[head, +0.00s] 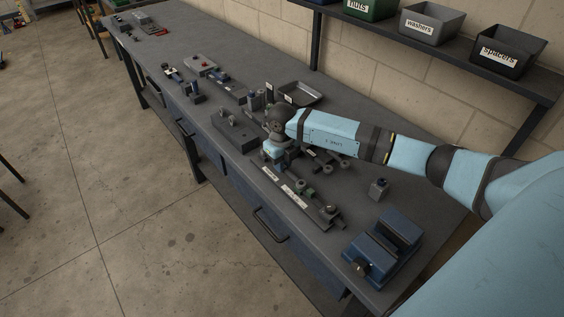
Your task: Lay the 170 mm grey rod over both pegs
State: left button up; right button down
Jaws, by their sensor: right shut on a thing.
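My right gripper (273,156) is low over the middle of the workbench, pointing down, its arm coming in from the right. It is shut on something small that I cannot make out. A dark block (233,134) with small upright stubs on top stands just left of the gripper; the stubs may be the pegs, but I cannot be sure. Several short grey rods and parts (330,165) lie right of the gripper, partly under my forearm. I cannot tell which rod is the 170 mm one. My left gripper is out of view.
A long dark strip (318,209) with white labels and small fittings lies in front. A blue vise (383,247) stands at the near right, a small grey block (379,188) behind it. A grey tray (299,91) lies behind the gripper. Bins (432,22) stand on a shelf above.

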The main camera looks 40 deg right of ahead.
jog(key=c, duration=1)
grip_release()
notch_tip(320, 180, up, 14)
jog(key=shift+f+b, duration=0.1)
jog(key=shift+b, duration=0.55)
